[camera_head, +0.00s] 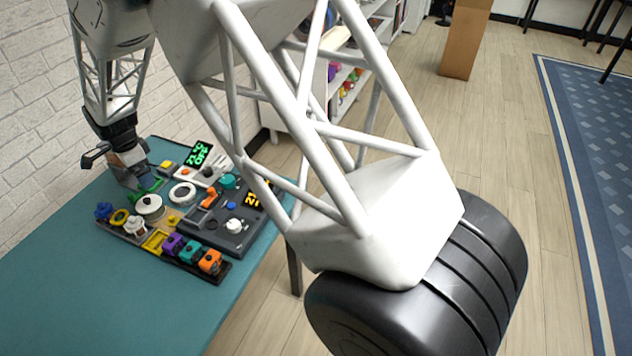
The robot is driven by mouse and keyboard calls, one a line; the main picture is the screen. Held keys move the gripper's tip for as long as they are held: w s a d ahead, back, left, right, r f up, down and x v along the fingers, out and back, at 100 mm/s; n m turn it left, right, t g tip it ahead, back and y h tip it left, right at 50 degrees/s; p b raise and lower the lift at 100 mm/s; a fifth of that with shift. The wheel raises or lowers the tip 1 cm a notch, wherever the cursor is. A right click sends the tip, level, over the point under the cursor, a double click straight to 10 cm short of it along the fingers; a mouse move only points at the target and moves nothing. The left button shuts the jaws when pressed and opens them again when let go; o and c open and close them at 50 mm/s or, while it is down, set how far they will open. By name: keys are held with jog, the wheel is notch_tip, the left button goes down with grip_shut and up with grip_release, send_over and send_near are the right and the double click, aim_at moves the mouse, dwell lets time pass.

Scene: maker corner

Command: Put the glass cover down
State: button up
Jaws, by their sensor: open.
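My gripper (133,176) is at the left in the head view, pointing down over the back left of a control board (225,238) on the teal table. It is open, and its fingertips are low, close beside a green part (150,185) at the board's back edge. I cannot clearly make out a glass cover. It may be see-through or hidden by the fingers, and I cannot tell whether anything touches them.
The board carries several knobs, buttons, coloured blocks and lit green and yellow displays. The teal table (75,275) is clear in front and at left. A white brick wall (40,130) stands close behind my gripper. A white shelf (345,85) stands beyond the table.

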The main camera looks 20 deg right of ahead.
jog(key=s+d+r+n, duration=0.2)
jog(key=s+d+r, duration=0.4)
jog(key=d, duration=0.2)
jog(key=s+d+r+n+t, duration=0.1)
jog(key=s+d+r+n, duration=0.1)
jog(key=s+d+r, duration=0.55)
jog(key=s+d+r+n, duration=0.25)
jog(key=d+r, duration=0.25)
jog(key=d, duration=0.4)
jog(key=s+d+n, duration=0.2)
jog(key=s+d, duration=0.2)
jog(key=s, duration=0.4)
jog(key=s+d+r+n+t, duration=0.1)
jog(key=s+d+n, duration=0.1)
jog(key=s+d, duration=0.3)
jog(key=s+d+n, duration=0.2)
jog(key=s+d, duration=0.3)
jog(key=s, duration=0.8)
jog(key=shift+r, duration=0.25)
